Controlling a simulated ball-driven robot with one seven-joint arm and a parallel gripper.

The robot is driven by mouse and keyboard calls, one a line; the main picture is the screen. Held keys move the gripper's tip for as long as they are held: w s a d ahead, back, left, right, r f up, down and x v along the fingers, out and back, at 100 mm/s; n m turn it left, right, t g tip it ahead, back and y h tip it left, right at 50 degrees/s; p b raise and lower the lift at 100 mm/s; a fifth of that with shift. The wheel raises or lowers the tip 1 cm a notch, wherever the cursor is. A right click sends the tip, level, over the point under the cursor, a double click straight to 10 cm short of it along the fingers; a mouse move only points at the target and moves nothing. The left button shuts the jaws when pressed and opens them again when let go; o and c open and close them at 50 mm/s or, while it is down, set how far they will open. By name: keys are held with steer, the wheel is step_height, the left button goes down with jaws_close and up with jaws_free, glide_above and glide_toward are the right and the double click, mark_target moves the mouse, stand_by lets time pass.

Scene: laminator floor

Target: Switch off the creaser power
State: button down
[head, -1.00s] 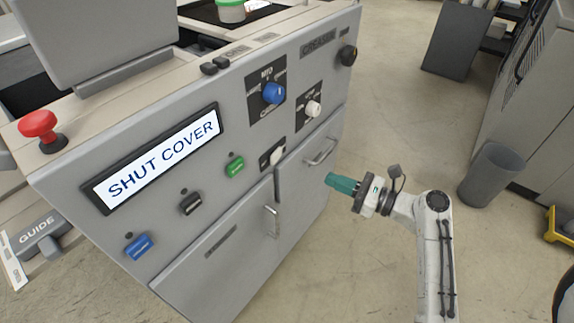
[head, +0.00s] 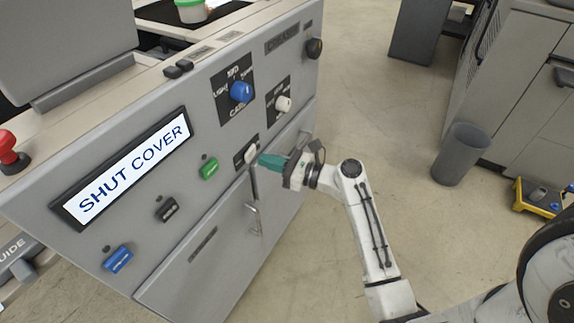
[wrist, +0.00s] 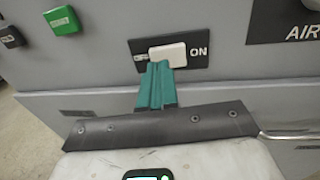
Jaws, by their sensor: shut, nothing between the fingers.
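The machine's slanted grey front panel (head: 150,215) has a label (head: 282,40) that seems to read "CREASER". A white rocker switch (head: 250,154) sits on a black plate low on the panel. In the wrist view the white rocker (wrist: 168,53) has "ON" at its right; the lettering at its left is too small to read. My gripper (head: 264,160) has teal fingers, shut and empty, pointing at the switch. In the wrist view the fingertips (wrist: 160,66) are at the rocker's lower left edge and hide part of it; I cannot tell whether they touch.
A display (head: 130,172) reads "SHUT COVER". A green button (head: 209,168), blue knob (head: 240,92), white knob (head: 283,104) and dark knob (head: 314,47) share the panel. A door handle (head: 254,215) sticks out below. A grey bin (head: 459,153) stands right; the floor between is clear.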

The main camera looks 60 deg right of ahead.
mark_target(250, 153)
steer(key=shift+w+a, duration=0.15)
steer(key=shift+w, duration=0.45)
steer(key=shift+w+a, duration=0.15)
steer(key=shift+w, duration=0.4)
